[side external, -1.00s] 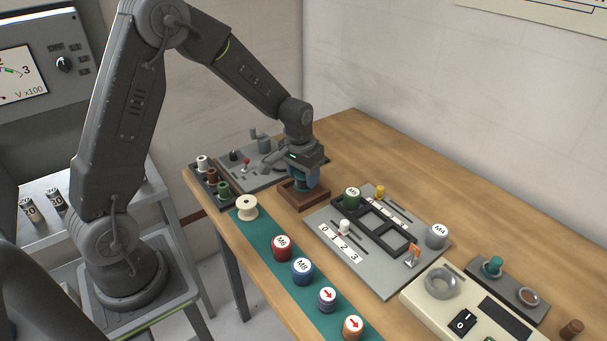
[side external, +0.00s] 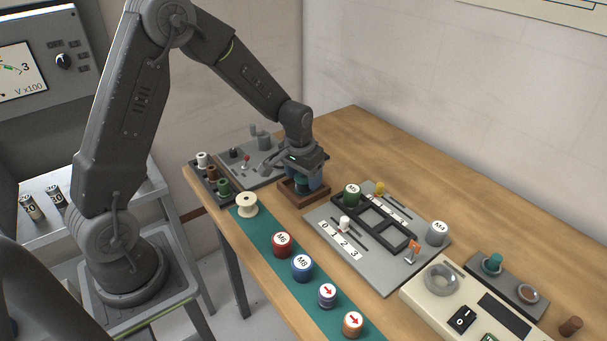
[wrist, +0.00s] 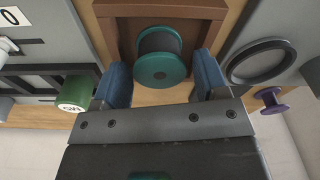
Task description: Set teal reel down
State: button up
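The teal reel (wrist: 160,70) has teal flanges and a dark grey middle. It appears to stand upright inside the square brown wooden tray (side external: 303,203), which also shows in the wrist view (wrist: 160,9). In the side view the reel is mostly covered by my gripper (side external: 304,179). My gripper's blue fingers stand on either side of the reel in the wrist view, with visible gaps between them and it. My gripper is open and low over the tray.
A grey fixture (side external: 255,172) stands behind left.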

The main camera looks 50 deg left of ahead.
aim_at(300, 180)
jog(key=shift+o, duration=0.6)
notch_tip(300, 180, up, 13)
jog(key=s, duration=0.1)
jog(key=s+d+r+m+t, duration=0.1)
jog(key=s+d+r, duration=0.1)
jog(key=s, duration=0.5)
jog(key=s+d+r+t, duration=0.1)
jog(key=s+d+r, duration=0.2)
jog(key=s, duration=0.4)
jog(key=s+d+r+m+t, duration=0.1)
jog(key=s+d+r+t, duration=0.1)
jog(key=s+d, duration=0.3)
jog(key=shift+s+r+m, duration=0.3)
jog(key=shift+s+r, duration=0.15)
jog(key=shift+s, duration=0.65)
